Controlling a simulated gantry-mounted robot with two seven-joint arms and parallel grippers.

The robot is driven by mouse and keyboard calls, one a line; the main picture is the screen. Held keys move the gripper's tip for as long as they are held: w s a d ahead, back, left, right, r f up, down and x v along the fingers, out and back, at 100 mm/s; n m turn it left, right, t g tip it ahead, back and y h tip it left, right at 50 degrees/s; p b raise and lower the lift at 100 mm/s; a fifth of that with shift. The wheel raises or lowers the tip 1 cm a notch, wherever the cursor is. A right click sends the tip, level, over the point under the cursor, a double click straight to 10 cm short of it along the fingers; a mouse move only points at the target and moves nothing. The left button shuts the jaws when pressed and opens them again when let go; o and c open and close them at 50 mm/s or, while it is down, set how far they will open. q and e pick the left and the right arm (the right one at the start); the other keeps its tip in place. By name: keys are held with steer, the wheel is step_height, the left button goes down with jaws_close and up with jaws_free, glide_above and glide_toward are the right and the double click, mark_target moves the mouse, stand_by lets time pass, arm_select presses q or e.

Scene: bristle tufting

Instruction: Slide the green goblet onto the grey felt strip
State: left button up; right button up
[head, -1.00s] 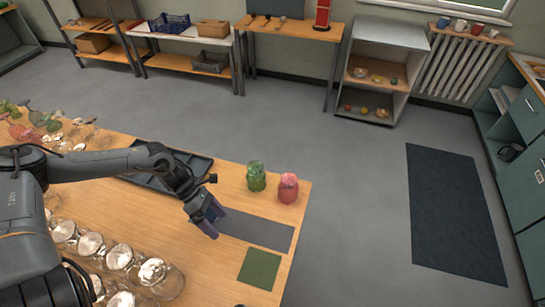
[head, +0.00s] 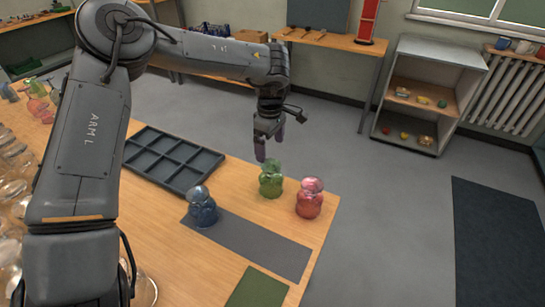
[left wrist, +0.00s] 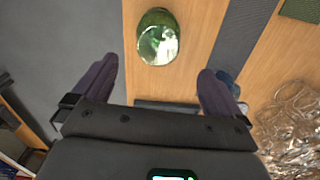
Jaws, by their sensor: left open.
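The green goblet (head: 271,180) stands on the wooden table at the far edge, off the grey felt strip (head: 262,248). My left gripper (head: 269,148) is open and empty, just behind and above the green goblet. In the left wrist view the green goblet (left wrist: 158,38) shows ahead of the gap between the two purple fingers (left wrist: 158,72), apart from both. A grey band that looks like the felt strip (left wrist: 236,30) runs to its right there. My right gripper is not in view.
A blue goblet (head: 202,210) stands on the strip's left end. A pink goblet (head: 309,200) stands right of the green one. A dark compartment tray (head: 172,158) lies to the left, a green felt patch (head: 258,290) in front. The strip's middle and right are clear.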

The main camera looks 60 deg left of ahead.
mark_target(270, 165)
arm_select(q)
steer(key=shift+w+a+f, duration=0.1)
steer(key=shift+w+f, duration=0.05)
steer(key=shift+f, duration=0.2)
steer(key=shift+f+b, duration=1.95)
steer(key=shift+f, duration=3.5)
steer(key=c, duration=1.3)
